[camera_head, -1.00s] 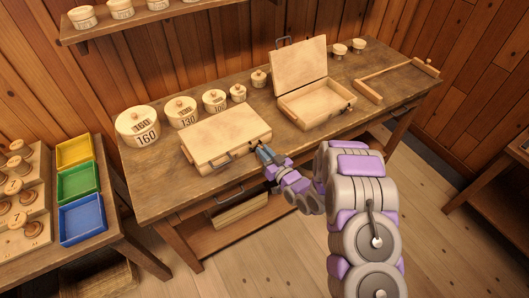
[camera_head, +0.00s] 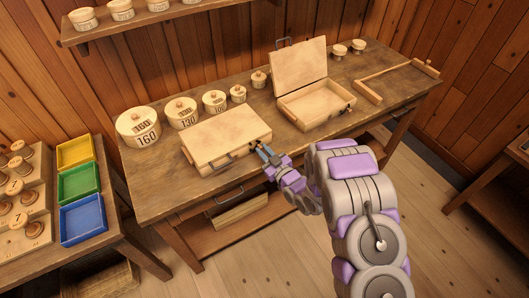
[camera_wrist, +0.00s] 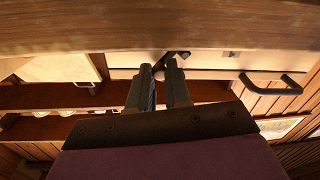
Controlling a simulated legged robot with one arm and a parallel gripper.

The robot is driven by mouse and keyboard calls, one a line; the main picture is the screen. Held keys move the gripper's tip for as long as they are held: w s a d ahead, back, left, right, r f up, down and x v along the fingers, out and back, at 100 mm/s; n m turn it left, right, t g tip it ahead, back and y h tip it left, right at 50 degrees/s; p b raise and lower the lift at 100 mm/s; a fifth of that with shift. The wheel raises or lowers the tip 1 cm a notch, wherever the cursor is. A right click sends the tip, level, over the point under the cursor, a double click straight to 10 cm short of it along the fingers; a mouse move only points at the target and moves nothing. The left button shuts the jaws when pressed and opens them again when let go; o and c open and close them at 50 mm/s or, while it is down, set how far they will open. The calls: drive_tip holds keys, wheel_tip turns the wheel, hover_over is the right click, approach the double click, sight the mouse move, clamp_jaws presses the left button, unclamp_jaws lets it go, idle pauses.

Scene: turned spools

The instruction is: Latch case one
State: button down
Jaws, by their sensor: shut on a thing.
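A closed pale wooden case (camera_head: 225,135) lies on the workbench, its lid down. Its dark handle (camera_head: 222,161) is on the front face, and the handle also shows in the wrist view (camera_wrist: 276,82). My gripper (camera_head: 264,152) is at the right end of that front face. In the wrist view my gripper (camera_wrist: 158,72) has its two fingers close together at a small dark latch (camera_wrist: 176,56) on the case front. The jaws are shut on the latch; the fingertips partly hide it. A second wooden case (camera_head: 313,104) stands open to the right, its lid raised.
Several numbered round boxes (camera_head: 138,127) stand behind the closed case on the workbench (camera_head: 150,185). A wooden rod on blocks (camera_head: 395,72) lies at the far right. Yellow, green and blue trays (camera_head: 83,218) are on the left table. Open floor lies in front.

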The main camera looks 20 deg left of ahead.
drive_tip(key=n, duration=0.1)
drive_tip(key=n+b, duration=0.1)
drive_tip(key=n, duration=0.1)
drive_tip(key=r+n, duration=0.1)
drive_tip(key=shift+s+a+n, duration=0.15)
drive_tip(key=shift+s+n, duration=0.2)
drive_tip(key=shift+n, duration=0.05)
drive_tip(key=shift+s+a+r+n+b, duration=0.2)
drive_tip(key=shift+n+b, duration=0.4)
drive_tip(key=shift+n, duration=0.3)
drive_tip(key=shift+s+a+r+n+b, duration=0.15)
drive_tip(key=shift+n+b, duration=0.45)
drive_tip(key=shift+n, duration=0.3)
drive_tip(key=c, duration=1.1)
unclamp_jaws()
drive_tip(key=shift+o, duration=0.2)
drive_tip(key=shift+s+d+f, duration=0.1)
drive_tip(key=shift+s+f, duration=0.05)
